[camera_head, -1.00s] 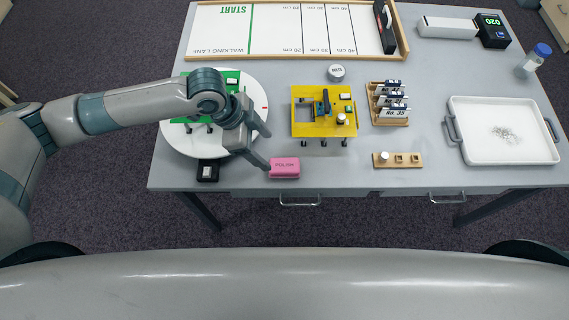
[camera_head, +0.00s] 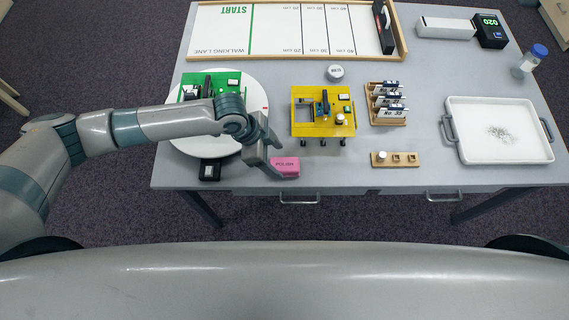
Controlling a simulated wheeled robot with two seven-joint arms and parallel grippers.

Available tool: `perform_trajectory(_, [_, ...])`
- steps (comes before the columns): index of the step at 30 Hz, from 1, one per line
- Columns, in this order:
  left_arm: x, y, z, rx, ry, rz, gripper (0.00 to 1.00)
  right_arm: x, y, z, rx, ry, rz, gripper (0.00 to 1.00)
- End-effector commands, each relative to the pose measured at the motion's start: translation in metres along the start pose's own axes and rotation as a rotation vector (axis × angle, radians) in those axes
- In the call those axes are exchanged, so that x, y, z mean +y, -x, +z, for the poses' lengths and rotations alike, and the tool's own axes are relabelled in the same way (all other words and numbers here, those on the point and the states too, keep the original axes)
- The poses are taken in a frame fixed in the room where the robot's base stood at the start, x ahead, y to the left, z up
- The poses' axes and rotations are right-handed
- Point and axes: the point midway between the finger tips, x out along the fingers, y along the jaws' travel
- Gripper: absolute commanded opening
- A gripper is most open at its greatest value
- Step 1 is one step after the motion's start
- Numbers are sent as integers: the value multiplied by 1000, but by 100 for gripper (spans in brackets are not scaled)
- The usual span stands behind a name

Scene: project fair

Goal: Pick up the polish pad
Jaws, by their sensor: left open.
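The polish pad (camera_head: 286,167) is a pink block with dark lettering. It lies on the grey table near its front edge, left of the middle. My left gripper (camera_head: 277,162) reaches in from the left and is open. Its fingers are low at the left end of the pad, and one overlaps the pad's left edge in the picture. I cannot tell whether they touch it. My right gripper is out of view.
A yellow board (camera_head: 345,130) on legs stands behind and right of the pad. A white turntable (camera_head: 215,148) with a green board (camera_head: 233,77) is on the left, partly under my arm. A black box (camera_head: 209,170) sits in front of it. A wooden holder (camera_head: 396,164) and white tray (camera_head: 500,155) stand right.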

Motion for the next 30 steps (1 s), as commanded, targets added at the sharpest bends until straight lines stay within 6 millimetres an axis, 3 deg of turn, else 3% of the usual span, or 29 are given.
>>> perform_trajectory(4, [3, -15, -5, -1, 1, 2, 66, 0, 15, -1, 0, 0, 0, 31])
perform_trajectory(10, [2, -35, -3, -1, 0, 2, 66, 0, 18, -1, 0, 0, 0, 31])
perform_trajectory(26, [2, -38, -3, 0, 0, 1, 66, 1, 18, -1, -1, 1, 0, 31])
perform_trajectory(30, [2, -38, -3, 0, 0, 1, 32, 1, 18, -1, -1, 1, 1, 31])
